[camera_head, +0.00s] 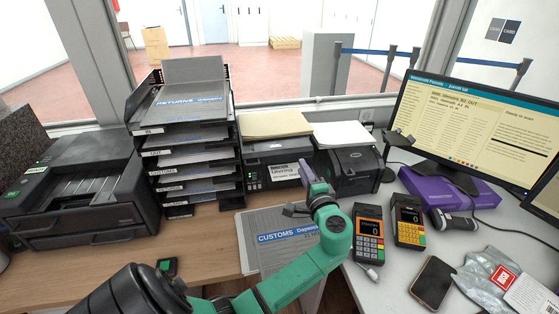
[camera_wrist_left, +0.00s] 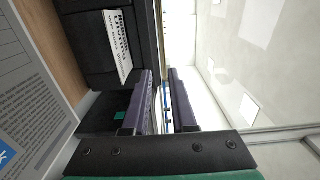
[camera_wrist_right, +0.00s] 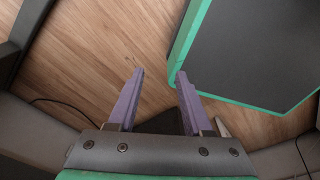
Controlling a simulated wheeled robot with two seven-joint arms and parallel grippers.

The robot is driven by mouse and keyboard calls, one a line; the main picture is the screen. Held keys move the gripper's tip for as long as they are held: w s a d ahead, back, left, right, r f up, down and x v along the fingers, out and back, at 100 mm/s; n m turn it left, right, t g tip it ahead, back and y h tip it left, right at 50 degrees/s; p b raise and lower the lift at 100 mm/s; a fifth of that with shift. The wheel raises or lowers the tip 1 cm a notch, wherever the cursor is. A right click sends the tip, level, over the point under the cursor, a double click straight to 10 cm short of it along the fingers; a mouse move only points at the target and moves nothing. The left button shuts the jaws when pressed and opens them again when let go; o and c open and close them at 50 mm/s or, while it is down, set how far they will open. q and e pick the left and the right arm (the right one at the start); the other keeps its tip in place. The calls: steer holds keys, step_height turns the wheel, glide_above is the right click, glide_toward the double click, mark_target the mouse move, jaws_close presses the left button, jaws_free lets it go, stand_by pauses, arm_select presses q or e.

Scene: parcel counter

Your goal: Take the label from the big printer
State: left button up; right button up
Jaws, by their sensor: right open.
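A white label (camera_head: 292,171) with black print shows at the front of the black middle printer (camera_head: 262,152). In the left wrist view, the label (camera_wrist_left: 122,42) lies against the dark printer front, beyond my left fingers. My left gripper (camera_head: 301,190) is in front of the printers, just right of and below the label. Its purple fingers (camera_wrist_left: 162,90) stand apart, with nothing seen between them. My right gripper (camera_wrist_right: 158,80) is open and empty above a wooden surface. It is outside the head view.
A smaller black printer (camera_head: 353,168) stands to the right. A tall tray stack (camera_head: 190,140) and a wide dark printer (camera_head: 75,195) stand to the left. A customs sheet (camera_head: 262,255) lies below my left gripper. Card terminals (camera_head: 368,235) and a monitor (camera_head: 470,125) are to the right.

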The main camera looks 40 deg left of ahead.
arm_select(q)
step_height(320, 180, down, 6)
steer(key=w+a+b, duration=0.1)
steer(key=a+b, duration=0.1)
steer(key=b, duration=0.5)
steer(key=shift+w+a, duration=0.35)
arm_select(e)
step_height(320, 180, down, 7)
steer(key=s+d, duration=0.1)
steer(key=d, duration=0.1)
steer(key=shift+s+f, duration=0.15)
steer(key=shift+s, duration=0.1)
steer(key=shift+d, duration=0.1)
arm_select(q)
jaws_close()
arm_select(e)
steer(key=shift+d, duration=0.15)
